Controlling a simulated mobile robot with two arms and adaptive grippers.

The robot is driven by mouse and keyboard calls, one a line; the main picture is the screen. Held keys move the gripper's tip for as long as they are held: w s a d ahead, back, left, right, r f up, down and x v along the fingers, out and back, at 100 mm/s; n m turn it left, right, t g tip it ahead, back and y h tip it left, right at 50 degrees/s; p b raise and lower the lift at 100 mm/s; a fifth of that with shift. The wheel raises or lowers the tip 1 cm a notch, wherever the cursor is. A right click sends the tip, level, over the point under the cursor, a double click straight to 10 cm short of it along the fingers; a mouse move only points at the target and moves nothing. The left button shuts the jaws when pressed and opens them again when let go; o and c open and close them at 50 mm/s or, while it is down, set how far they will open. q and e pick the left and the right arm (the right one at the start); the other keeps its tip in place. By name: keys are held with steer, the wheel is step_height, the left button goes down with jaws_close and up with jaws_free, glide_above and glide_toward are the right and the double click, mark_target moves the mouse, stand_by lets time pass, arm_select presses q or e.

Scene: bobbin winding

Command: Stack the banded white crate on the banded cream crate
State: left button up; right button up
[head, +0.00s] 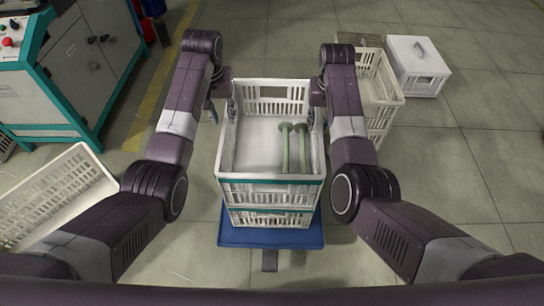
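The banded white crate (228,150) is upright in the middle of the head view, with a teal band along its front. Two green bobbins (294,148) lie inside it. Directly below is the banded cream crate (270,219), also with a teal band, mostly hidden by the upper crate. The two look lined up; I cannot tell whether a small gap remains between them. My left gripper (231,104) is at the white crate's left wall and my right gripper (314,102) is at its right wall. Both appear shut on the walls, fingertips partly hidden.
The lower crate stands on a blue base (270,237). Another cream crate (383,95) and a closed white box (418,66) stand at the back right. An empty white crate (60,195) lies at the left. A teal-edged machine (85,60) stands at the back left. The right floor is clear.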

steer(key=shift+s+r, duration=0.2)
steer(key=shift+r, duration=0.85)
steer(key=shift+s+r, duration=0.15)
steer(key=shift+r, duration=0.85)
arm_select(q)
steer(key=shift+r, duration=0.1)
